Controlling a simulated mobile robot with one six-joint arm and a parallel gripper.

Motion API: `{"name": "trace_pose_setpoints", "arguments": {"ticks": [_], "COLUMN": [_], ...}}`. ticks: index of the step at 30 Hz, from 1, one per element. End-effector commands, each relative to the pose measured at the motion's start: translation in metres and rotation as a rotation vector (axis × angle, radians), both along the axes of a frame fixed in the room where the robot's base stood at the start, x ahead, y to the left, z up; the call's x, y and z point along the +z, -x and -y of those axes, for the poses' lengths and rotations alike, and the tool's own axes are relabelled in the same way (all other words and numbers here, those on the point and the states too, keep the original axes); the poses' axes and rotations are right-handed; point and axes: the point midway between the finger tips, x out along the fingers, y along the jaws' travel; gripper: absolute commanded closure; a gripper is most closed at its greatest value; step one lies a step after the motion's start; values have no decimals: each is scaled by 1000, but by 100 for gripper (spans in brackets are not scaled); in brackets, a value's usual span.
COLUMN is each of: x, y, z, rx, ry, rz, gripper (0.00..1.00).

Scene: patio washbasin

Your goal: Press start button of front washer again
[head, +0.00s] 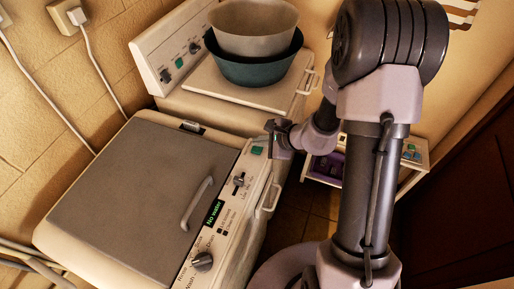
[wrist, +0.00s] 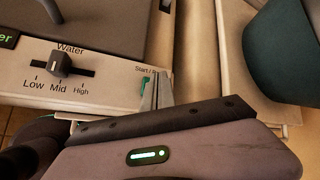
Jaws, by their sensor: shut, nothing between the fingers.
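The front washer (head: 130,170) stands at the lower left with its grey lid closed. Its control panel along the right edge has a display (head: 214,213) reading "No water", a dial and a water slider (head: 240,181). The green start button (head: 257,150) is at the panel's far end. In the wrist view the slider (wrist: 62,65) sits near Mid, and the start button (wrist: 144,83) shows only as a green sliver. My gripper (head: 271,138) is shut and empty, right beside the button. Its fingers (wrist: 157,92) partly hide the button; I cannot tell whether they touch it.
A second washer (head: 180,100) stands behind, with a teal basin (head: 252,70) and a beige basin (head: 252,35) stacked on it. A handle (head: 268,198) sticks out from the front washer's side. A low shelf unit (head: 415,165) stands behind my arm. Dark floor lies between.

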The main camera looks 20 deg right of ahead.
Motion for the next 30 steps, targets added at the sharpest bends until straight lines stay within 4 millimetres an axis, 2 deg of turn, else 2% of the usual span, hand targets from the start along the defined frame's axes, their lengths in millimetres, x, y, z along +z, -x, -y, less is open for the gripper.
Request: {"name": "trace_pose_setpoints", "arguments": {"ticks": [23,30], "x": [0,-7], "y": [0,0], "z": [0,0], "rx": [0,0], "ry": [0,1], "rz": [0,1], "gripper": [100,100]}}
